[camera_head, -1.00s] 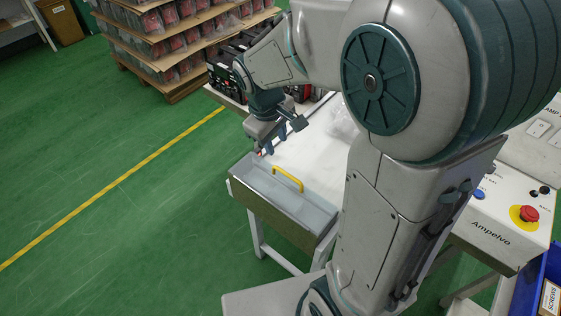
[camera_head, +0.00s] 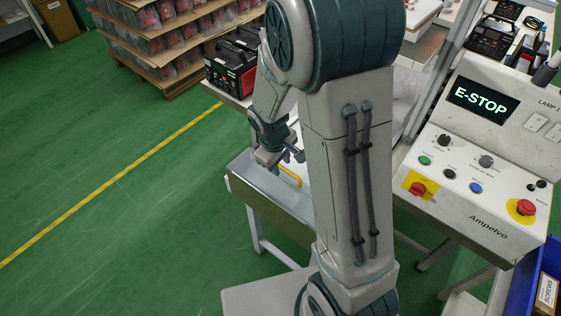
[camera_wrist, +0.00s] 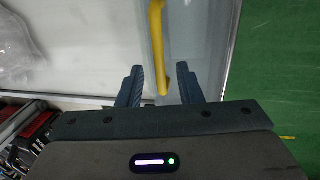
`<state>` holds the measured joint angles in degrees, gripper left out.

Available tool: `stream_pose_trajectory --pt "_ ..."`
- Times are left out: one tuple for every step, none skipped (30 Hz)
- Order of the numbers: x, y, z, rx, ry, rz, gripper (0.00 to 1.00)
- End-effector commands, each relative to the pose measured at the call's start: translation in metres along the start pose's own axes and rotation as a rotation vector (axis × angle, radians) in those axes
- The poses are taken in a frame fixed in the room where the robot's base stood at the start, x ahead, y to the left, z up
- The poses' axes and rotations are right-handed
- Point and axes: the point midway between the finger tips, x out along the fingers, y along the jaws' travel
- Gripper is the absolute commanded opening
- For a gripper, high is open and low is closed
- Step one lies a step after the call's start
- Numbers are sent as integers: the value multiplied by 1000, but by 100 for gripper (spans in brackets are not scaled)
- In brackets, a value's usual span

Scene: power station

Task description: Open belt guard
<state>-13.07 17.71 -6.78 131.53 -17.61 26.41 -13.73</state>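The belt guard (camera_head: 258,187) is a long grey cover at the front edge of the white table, with a yellow handle on top. In the head view the handle (camera_head: 290,176) shows just beside my gripper (camera_head: 280,163), and part of the guard is hidden behind my arm. In the wrist view the yellow handle (camera_wrist: 157,45) runs down between the two dark fingers of my gripper (camera_wrist: 160,88). The fingers are apart, with a gap on both sides of the handle. The guard's pale surface (camera_wrist: 200,45) lies beneath the handle.
A control panel (camera_head: 480,170) with an "E-STOP" display and red buttons stands on the right. Black-and-red chargers (camera_head: 232,68) sit at the table's back left. A clear plastic bag (camera_wrist: 18,45) lies on the table. The green floor on the left is open.

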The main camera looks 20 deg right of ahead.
Motion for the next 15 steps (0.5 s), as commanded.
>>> stream_pose_trajectory --pt "0 0 0 0 0 0 33" --pt "0 0 0 0 0 0 33" --pt "0 0 0 0 0 0 33" --pt "0 0 0 0 0 0 33" --pt "0 0 0 0 0 0 33" --pt "0 0 0 0 0 0 24" --pt "0 0 0 0 0 0 16" --pt "0 0 0 0 0 0 8" --pt "0 0 0 0 0 0 0" --pt "0 0 0 0 0 0 0" --pt "0 0 0 0 0 0 0" --pt "0 0 0 0 0 0 0" --pt "0 0 0 0 0 0 0" --pt "0 0 0 0 0 0 0" --pt "0 0 0 0 0 2 0"
